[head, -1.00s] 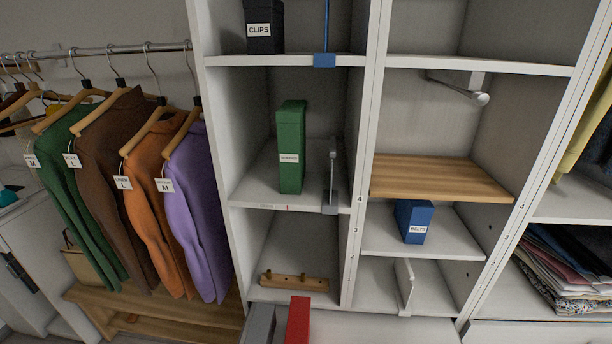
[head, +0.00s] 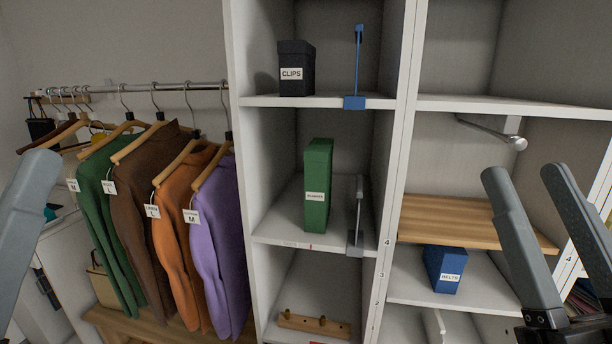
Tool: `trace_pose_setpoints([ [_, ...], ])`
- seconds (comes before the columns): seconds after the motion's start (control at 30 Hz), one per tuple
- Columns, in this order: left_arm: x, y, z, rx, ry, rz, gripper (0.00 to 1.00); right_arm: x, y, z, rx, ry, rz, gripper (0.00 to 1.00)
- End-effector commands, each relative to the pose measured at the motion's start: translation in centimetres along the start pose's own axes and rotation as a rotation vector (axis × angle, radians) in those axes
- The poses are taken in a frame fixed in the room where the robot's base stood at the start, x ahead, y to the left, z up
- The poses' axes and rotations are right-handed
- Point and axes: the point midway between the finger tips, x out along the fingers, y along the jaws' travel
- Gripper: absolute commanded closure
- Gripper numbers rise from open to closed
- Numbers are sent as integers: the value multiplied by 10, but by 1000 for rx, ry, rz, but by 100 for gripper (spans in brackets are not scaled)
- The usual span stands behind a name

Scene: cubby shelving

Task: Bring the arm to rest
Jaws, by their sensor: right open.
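My right gripper (head: 522,175) shows at the right of the head view, in front of the right-hand shelf column. Its two grey fingers point up and stand apart, with nothing between them. It appears in front of the wooden shelf board (head: 455,219) and to the right of the blue box labelled BELTS (head: 444,268). At the left edge, one grey finger-like part of my left arm (head: 25,225) shows, in front of the wall and cabinet. The rest of the left gripper is out of the picture, so its opening cannot be seen.
Sweaters (head: 165,235) hang on a metal rail (head: 150,89) at left. The cubby unit holds a black CLIPS box (head: 296,68), a blue bookend (head: 357,70), a green box (head: 317,185), a grey bookend (head: 357,218) and a wooden peg rack (head: 314,324). A metal rod (head: 495,132) juts out at upper right.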

Motion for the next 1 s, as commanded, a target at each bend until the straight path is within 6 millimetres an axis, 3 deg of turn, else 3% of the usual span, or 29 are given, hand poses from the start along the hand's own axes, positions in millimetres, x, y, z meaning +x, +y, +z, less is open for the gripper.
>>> trace_pose_setpoints([
  [0.03, 0, 0, 0, 0, 0, 0, 50, -3, -1, -31, 10, 61, 2, 45],
  [0.1, 0, 0, 0, 0, 0, 0, 50, -18, 4, -60, 27, 109, 21, 45],
  [0.2, 32, 0, -29, 0, -1, 0, 50, 15, 6, -80, 48, 73, 21, 45],
  [0.37, 69, 0, -64, 0, 1, 0, 50, 49, 9, -116, 46, 72, 21, 45],
  [0.8, 222, -1, -204, 0, 0, 0, 50, 192, 19, -266, 45, 70, 21, 45],
  [1.0, 272, -1, -251, 0, 0, 0, 50, 239, 23, -315, 45, 69, 21, 45],
])
